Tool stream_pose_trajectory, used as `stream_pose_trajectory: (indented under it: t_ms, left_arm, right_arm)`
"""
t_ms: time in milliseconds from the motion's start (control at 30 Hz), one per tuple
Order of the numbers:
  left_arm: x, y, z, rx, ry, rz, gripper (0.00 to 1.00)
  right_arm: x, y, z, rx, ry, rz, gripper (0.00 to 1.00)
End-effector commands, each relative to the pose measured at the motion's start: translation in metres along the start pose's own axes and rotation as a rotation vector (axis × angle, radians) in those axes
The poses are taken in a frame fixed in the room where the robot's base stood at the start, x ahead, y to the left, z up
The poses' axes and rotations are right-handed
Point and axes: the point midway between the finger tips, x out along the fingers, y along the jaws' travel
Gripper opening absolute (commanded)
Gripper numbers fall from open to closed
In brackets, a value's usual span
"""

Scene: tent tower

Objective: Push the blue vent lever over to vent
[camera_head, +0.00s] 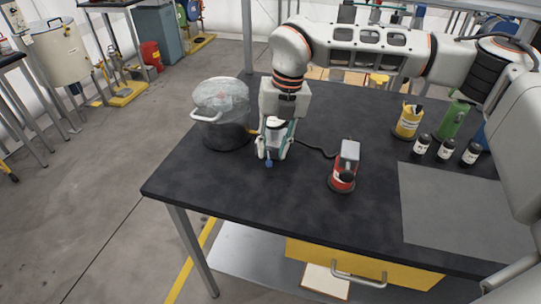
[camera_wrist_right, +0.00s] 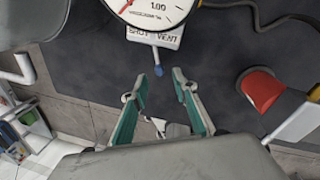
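The blue-tipped vent lever (camera_wrist_right: 157,70) hangs on a thin grey stem below a white plate marked SHUT and VENT (camera_wrist_right: 156,36). The stem appears near the middle of the plate, between the two words. In the head view the blue tip (camera_head: 269,163) shows just below my right gripper (camera_head: 273,156). In the right wrist view my right gripper (camera_wrist_right: 157,82) is open, its teal fingers apart, with the blue tip between and slightly beyond the fingertips. I cannot tell whether a finger touches it. A round gauge (camera_wrist_right: 157,8) sits above the plate. My left gripper is not in view.
A clear-lidded pot (camera_head: 222,112) stands close left of the gripper. A red device (camera_head: 344,172) with a black cable stands to the right. Several bottles, a yellow can (camera_head: 408,121) and a grey mat (camera_head: 450,205) are farther right. The black tabletop (camera_head: 225,185) is clear in front.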

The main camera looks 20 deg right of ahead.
Motion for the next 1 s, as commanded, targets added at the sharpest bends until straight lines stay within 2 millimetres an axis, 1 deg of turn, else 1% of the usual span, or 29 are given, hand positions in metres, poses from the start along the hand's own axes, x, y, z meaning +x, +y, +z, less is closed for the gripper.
stream_pose_trajectory:
  t_ms: [33,100,233,367,567,600,700,867,1000]
  left_arm:
    - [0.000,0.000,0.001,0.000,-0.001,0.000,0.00]
    - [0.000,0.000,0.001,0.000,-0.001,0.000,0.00]
    - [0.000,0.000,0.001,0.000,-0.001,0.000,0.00]
    - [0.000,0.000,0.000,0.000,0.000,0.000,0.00]
    - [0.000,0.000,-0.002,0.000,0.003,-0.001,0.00]
    - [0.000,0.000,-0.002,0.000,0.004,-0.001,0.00]
    - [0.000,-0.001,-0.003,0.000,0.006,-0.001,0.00]
    - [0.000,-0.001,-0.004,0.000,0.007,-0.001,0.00]
    - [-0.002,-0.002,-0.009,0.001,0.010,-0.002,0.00]
  right_arm:
    - [0.009,0.000,-0.001,0.000,0.002,0.000,0.28]
    - [0.017,0.000,0.000,0.000,0.001,0.000,0.28]
    - [0.028,0.000,0.000,-0.001,0.000,0.001,0.28]
    - [0.033,0.001,0.000,-0.001,0.000,0.001,0.28]
    - [0.033,0.001,0.000,-0.001,0.000,0.002,0.28]
    - [0.033,0.001,0.000,-0.001,0.000,0.002,0.23]
    - [0.033,0.001,0.000,-0.001,0.000,0.002,0.00]
    - [0.032,0.001,0.000,-0.002,0.000,0.002,0.00]
    - [0.030,-0.002,0.001,-0.042,0.005,0.001,0.00]
